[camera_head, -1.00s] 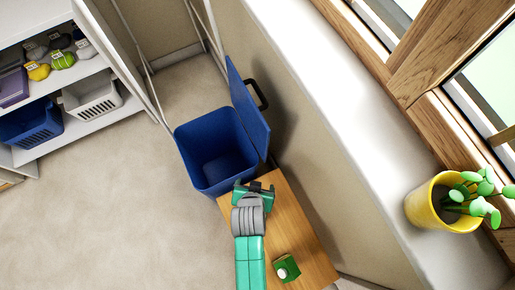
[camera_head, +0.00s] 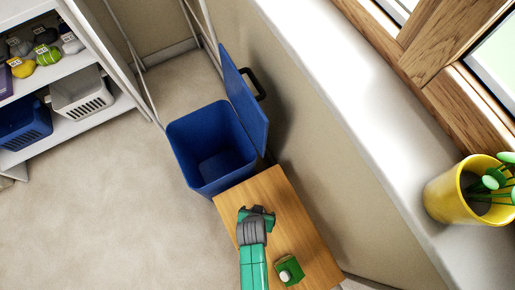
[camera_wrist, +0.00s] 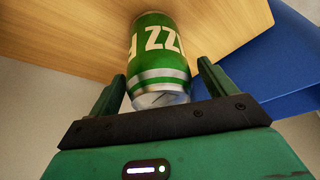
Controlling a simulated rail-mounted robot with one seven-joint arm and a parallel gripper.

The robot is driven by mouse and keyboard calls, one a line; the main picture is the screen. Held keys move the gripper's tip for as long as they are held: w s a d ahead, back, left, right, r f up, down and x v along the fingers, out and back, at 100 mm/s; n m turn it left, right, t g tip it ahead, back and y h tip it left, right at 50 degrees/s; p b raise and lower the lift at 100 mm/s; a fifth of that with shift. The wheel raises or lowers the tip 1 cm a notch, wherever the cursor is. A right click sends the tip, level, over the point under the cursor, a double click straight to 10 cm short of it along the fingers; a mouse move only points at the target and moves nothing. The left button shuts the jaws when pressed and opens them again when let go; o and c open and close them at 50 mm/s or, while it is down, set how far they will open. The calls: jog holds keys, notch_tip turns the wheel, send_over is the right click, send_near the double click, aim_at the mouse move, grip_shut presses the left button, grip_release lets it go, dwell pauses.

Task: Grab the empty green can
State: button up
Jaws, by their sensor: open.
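The green can (camera_wrist: 158,52), with white lettering and a silver end, shows in the wrist view against the wooden table top (camera_wrist: 60,25). My gripper (camera_wrist: 161,70) is open, with one finger on each side of the can. The silver end faces my palm, and I cannot tell whether either finger touches the can. In the head view my gripper (camera_head: 257,211) is over the small wooden table (camera_head: 285,213). I cannot make out the can there; my gripper and arm probably cover it.
A green carton with a white cap (camera_head: 289,270) stands on the table, right of my arm. An open blue bin (camera_head: 190,165) adjoins the table's far end. A yellow plant pot (camera_head: 447,196) is on the sill. Shelves with baskets (camera_head: 83,93) are at left; floor between is clear.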

jog(key=shift+w+f, duration=0.15)
jog(key=shift+f, duration=0.1)
jog(key=c, duration=1)
jog(key=shift+r, duration=0.15)
notch_tip(320, 180, up, 10)
jog(key=p, duration=0.3)
jog(key=shift+p, duration=0.3)
